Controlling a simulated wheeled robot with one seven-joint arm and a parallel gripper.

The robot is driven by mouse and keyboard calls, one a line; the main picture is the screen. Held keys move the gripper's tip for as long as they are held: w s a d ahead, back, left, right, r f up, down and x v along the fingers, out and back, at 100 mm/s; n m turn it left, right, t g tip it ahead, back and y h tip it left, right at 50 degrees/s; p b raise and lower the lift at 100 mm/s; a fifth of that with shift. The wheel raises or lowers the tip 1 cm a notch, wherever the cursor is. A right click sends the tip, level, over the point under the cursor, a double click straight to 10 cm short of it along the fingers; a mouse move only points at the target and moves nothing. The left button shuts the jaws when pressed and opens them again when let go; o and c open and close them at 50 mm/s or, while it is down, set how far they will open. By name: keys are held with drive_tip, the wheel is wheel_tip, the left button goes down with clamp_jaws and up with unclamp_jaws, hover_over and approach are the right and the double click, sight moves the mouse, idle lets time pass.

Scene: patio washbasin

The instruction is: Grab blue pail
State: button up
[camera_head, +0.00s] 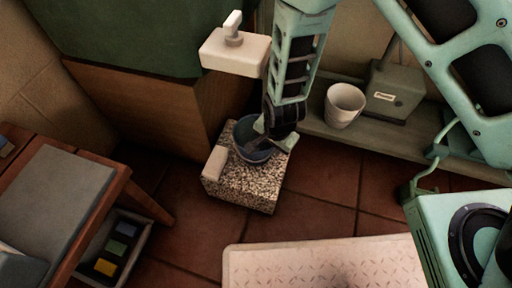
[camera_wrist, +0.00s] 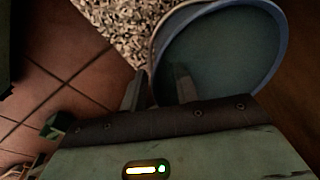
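The blue pail (camera_head: 243,132) stands on a speckled stone block (camera_head: 236,189) in the head view. My gripper (camera_head: 257,142) reaches down over the pail's right side and hides part of it. In the wrist view the pail (camera_wrist: 225,50) fills the upper right, with its pale blue rim and darker inside showing. My gripper's two fingers (camera_wrist: 158,88) are apart there, one outside the rim and one over the inside, with the pail's wall between them. I see a gap at the wall. Whether either finger touches it is unclear.
A white tap-like fixture (camera_head: 236,52) juts out above the block, close to my arm. A white cup (camera_head: 344,105) and a grey box (camera_head: 394,91) stand on a low shelf to the right. A wooden bench (camera_head: 70,190) is at left. A pale mat (camera_head: 325,262) lies in front.

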drive_tip(key=shift+w+f+b, duration=0.2)
drive_tip(key=shift+f+b, duration=0.15)
drive_tip(key=shift+f, duration=0.8)
drive_tip(key=shift+r, duration=0.1)
clamp_jaws()
idle(0.4)
